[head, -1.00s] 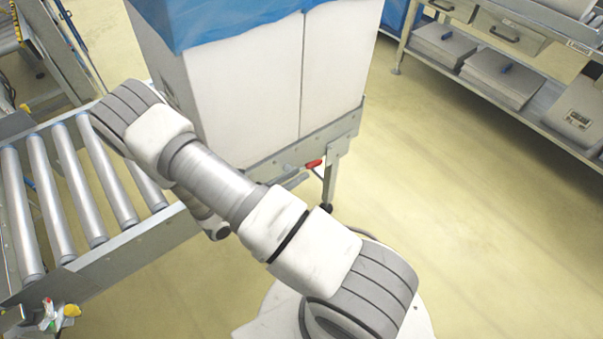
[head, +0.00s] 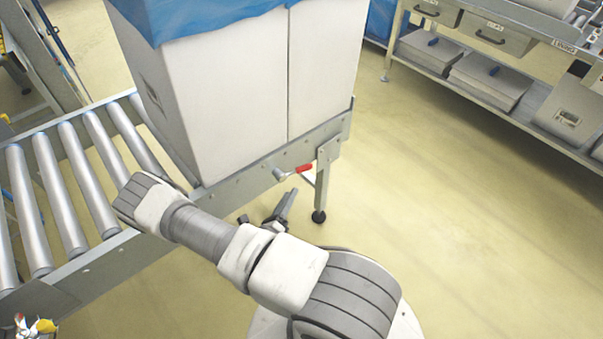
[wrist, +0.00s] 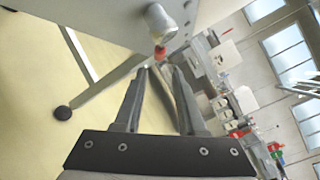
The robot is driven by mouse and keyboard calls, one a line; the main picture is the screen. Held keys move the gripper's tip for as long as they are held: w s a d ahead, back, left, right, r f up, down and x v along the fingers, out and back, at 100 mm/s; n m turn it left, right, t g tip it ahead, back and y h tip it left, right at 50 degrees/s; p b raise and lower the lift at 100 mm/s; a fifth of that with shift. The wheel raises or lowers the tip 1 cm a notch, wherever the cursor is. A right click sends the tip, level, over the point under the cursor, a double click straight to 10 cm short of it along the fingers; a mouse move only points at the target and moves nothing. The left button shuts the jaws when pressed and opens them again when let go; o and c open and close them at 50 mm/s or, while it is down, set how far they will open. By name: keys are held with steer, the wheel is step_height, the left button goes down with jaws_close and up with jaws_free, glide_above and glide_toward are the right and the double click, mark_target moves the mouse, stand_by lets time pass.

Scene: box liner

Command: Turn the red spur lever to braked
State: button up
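The red spur lever (head: 304,168) sits on the side rail of the conveyor frame, below the white box, by the leg at the frame's corner. Its grey pivot is at the left end and the red handle points right and slightly up. My gripper (head: 289,193) is below and a little left of the handle, apart from it. In the wrist view my gripper (wrist: 156,72) is open and empty, and the lever's red end (wrist: 160,53) lies just beyond the fingertips, under a pale round pivot (wrist: 158,20).
The white box (head: 230,100) with blue liner (head: 190,15) stands on the conveyor above the lever. Rollers (head: 75,190) run to the left. A metal shelf unit (head: 530,110) stands at the right. Open floor (head: 430,210) lies between.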

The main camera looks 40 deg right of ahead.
steer(key=b+x, duration=0.2)
steer(key=x, duration=0.9)
jaws_close()
stand_by(1.1)
